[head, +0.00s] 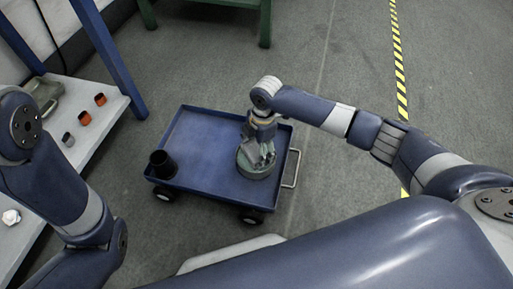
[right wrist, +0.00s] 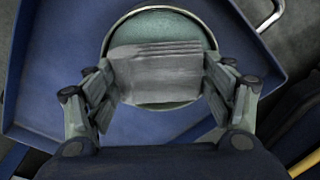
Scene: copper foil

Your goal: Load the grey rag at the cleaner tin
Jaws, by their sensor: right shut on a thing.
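My right gripper (head: 261,152) points down over the blue cart, above the cleaner tin. It is shut on the grey rag (right wrist: 156,72), a folded pale grey cloth gripped at both sides in the right wrist view. The cleaner tin (head: 245,167) is a round, wide, green-grey tin at the cart's right side. In the right wrist view the tin (right wrist: 158,22) shows its round rim and greenish inside behind the rag. The rag overlaps the tin's opening; I cannot tell whether it touches the tin. Only links of my left arm show; its gripper is out of view.
The blue cart (head: 195,140) has a raised rim and a metal handle (head: 291,168) at right. A black cup (head: 162,164) stands at its left corner. A white shelf (head: 95,122) at left holds small orange and grey items. The cart's middle is clear.

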